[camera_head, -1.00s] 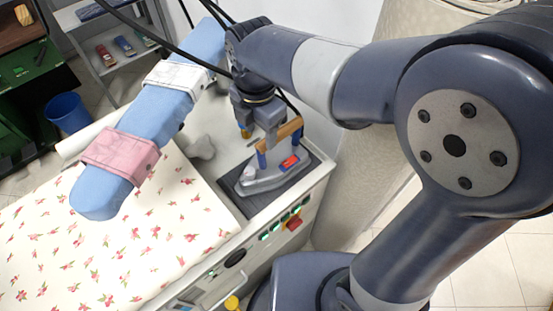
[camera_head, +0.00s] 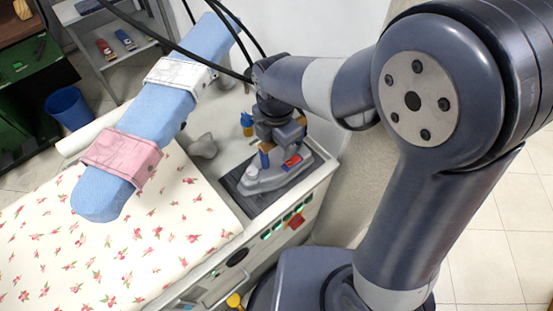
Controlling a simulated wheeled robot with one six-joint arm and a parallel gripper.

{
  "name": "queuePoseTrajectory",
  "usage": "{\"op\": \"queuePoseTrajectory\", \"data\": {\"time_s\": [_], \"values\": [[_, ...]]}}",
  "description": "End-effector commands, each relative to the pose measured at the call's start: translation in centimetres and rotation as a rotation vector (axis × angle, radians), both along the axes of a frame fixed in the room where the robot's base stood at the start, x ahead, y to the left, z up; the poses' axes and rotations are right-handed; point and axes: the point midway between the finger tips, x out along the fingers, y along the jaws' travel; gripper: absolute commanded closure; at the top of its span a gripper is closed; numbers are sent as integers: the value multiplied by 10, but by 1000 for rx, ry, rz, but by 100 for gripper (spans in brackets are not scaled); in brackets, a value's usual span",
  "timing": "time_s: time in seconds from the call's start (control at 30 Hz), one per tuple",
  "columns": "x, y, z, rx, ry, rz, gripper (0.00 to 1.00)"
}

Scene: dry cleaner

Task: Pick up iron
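The iron (camera_head: 262,181) has a grey base, blue handle posts, a red patch on its side and a brown handle. It rests on a dark pad (camera_head: 241,199) on the white ironing station. My gripper (camera_head: 279,138) points down at the iron's handle and covers most of it.
A blue padded sleeve board (camera_head: 112,195) with pink and white bands is left of the iron. A floral ironing cover (camera_head: 120,245) fills the lower left. A small blue and yellow item (camera_head: 247,122) stands behind the iron. Buttons line the station's front edge.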

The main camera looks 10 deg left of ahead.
Motion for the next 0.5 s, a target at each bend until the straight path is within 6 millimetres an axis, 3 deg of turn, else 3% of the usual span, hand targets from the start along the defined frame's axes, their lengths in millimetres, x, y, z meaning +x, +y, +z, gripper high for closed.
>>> {"op": "queuePoseTrajectory", "data": {"time_s": [0.5], "values": [[0,0,0,0,0,0,100]]}}
